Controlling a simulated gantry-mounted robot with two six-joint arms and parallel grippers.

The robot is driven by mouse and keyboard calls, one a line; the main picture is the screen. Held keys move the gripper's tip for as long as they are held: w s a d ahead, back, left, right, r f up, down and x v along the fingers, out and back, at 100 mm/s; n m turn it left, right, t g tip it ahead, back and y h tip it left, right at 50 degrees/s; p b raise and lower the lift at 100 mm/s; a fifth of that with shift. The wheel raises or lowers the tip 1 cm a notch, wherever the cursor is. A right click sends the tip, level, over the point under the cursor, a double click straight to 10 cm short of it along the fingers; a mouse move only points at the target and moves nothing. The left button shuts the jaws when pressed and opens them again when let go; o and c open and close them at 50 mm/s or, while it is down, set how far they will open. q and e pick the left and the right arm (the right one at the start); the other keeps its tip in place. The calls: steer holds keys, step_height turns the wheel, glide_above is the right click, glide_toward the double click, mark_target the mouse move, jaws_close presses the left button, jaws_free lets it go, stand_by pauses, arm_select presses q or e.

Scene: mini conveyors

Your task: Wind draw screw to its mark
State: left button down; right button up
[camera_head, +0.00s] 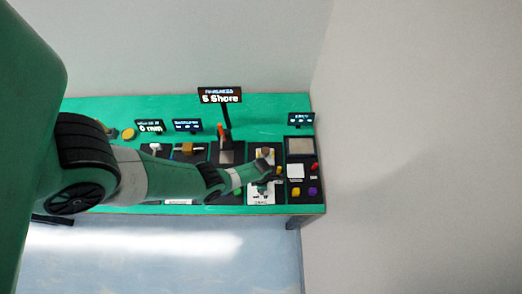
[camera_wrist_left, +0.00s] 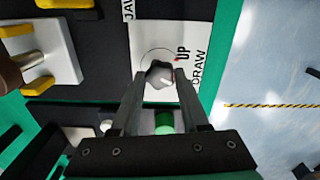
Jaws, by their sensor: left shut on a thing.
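My left gripper (camera_wrist_left: 160,80) is shut on the knob, one finger on each side. My right gripper is not in view.
The green bench (camera_head: 270,104) carries several dark stations with signs, one reading "5 Shore" (camera_head: 220,96). Right of my gripper stands a panel with coloured buttons (camera_head: 297,191). In the left wrist view, a white block with yellow jaws (camera_wrist_left: 50,55) lies left and a green button (camera_wrist_left: 164,122) lies behind the fingers.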

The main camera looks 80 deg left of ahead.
arm_select(q)
steer(key=shift+c, duration=2)
jaws_free()
